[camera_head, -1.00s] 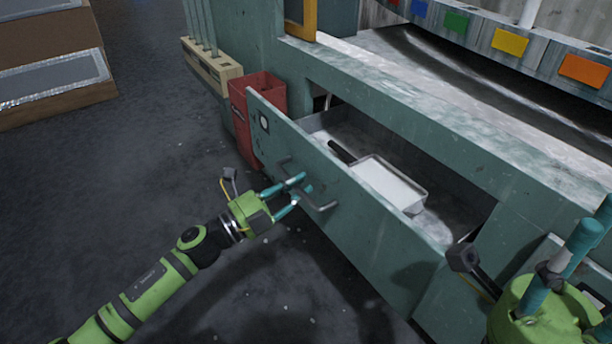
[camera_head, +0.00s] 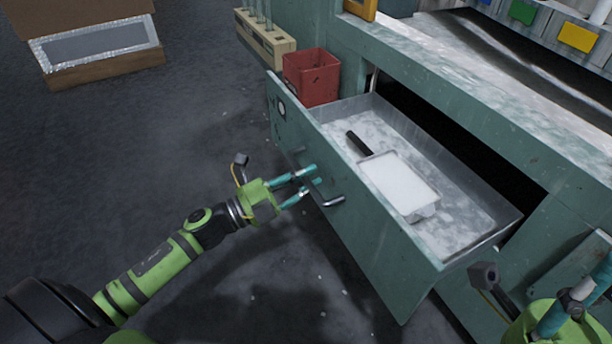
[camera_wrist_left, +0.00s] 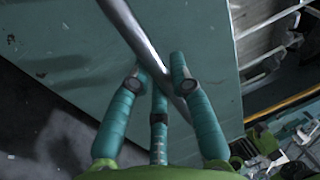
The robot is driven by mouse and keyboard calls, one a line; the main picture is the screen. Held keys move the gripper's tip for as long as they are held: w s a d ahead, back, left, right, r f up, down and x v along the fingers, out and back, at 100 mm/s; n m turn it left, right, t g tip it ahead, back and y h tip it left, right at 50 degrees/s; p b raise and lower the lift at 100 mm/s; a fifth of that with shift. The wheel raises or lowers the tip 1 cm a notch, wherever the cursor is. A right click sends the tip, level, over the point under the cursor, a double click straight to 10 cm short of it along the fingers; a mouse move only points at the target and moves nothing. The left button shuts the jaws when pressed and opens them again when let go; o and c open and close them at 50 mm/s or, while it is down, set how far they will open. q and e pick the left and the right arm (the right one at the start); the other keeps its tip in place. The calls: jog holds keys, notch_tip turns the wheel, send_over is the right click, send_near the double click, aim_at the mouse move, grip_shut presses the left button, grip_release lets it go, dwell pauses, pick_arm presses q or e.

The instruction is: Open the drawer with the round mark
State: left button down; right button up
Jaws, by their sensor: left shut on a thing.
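The teal drawer (camera_head: 375,235) stands well out of the workbench. A small white square with a dark round mark (camera_head: 281,108) is on its front panel, near the far end. My left gripper (camera_head: 308,180) is at the metal bar handle (camera_head: 331,200) on the drawer front. In the left wrist view the fingers (camera_wrist_left: 158,78) are shut on the bar handle (camera_wrist_left: 140,38), which crosses diagonally between them. My right gripper (camera_head: 580,300) is at the lower right edge, partly cut off; its finger opening is unclear.
Inside the drawer lies a pan of white material (camera_head: 398,182) with a dark handle. A red bin (camera_head: 311,78) stands beside the drawer's far end, near a rack with rods (camera_head: 265,42). Open dark floor (camera_head: 190,110) lies to the left.

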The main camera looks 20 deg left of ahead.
pick_arm(q)
jog(key=c, duration=1.1)
grip_release()
jog(key=shift+s+a+f, duration=0.1)
jog(key=shift+s+a, duration=0.1)
jog(key=shift+s, duration=0.05)
jog(key=v, duration=1.1)
jog(key=shift+s+a, duration=0.15)
